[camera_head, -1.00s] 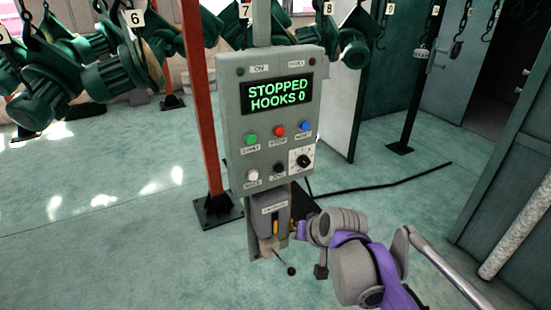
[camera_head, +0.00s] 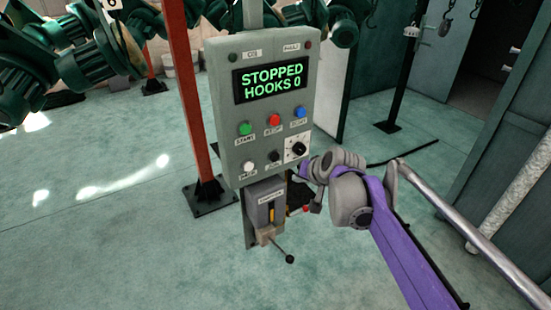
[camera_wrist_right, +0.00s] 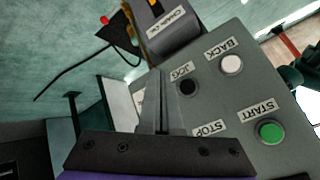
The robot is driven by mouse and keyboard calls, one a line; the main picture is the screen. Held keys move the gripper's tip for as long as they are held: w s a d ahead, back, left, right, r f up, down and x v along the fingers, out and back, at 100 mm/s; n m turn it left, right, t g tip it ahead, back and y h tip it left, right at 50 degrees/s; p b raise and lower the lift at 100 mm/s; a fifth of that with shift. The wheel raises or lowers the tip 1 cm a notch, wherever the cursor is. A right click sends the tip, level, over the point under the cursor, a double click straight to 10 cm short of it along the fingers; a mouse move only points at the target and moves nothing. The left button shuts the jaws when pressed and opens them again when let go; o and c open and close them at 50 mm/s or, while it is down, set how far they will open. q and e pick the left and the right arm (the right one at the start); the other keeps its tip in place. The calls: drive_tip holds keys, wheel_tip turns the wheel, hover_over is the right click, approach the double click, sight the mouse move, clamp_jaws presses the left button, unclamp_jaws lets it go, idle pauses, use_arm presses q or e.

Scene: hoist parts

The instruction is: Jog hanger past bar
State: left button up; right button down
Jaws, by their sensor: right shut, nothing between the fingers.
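The grey control box (camera_head: 222,110) stands upright with a screen (camera_head: 270,78) reading STOPPED HOOKS 0. The black JOG button (camera_head: 275,157) is in the lower row, and it also shows in the wrist view (camera_wrist_right: 187,87). My right gripper (camera_wrist_right: 160,76) is shut and empty, its fingers beside the JOG button in the picture; whether they touch the panel cannot be told. In the head view the wrist hides most of the fingers. Green hoist units (camera_head: 85,68) hang at the upper left; their hangers are mostly cut off above. My left gripper is out of view.
Nearby are the green START (camera_head: 246,128), red STOP (camera_head: 274,120), blue RESET (camera_head: 298,112) and white BACK (camera_head: 248,162) buttons, and a black knob (camera_head: 297,148). A lever (camera_head: 289,258) sticks out below the box. A red post (camera_head: 185,100) stands to its left. The floor is open there.

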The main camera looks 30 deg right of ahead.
sight(275, 157)
drive_tip(key=w, duration=0.8)
drive_tip(key=shift+a, duration=0.3)
drive_tip(key=shift+w, duration=0.15)
idle(1.6)
drive_tip(key=shift+w, duration=0.3)
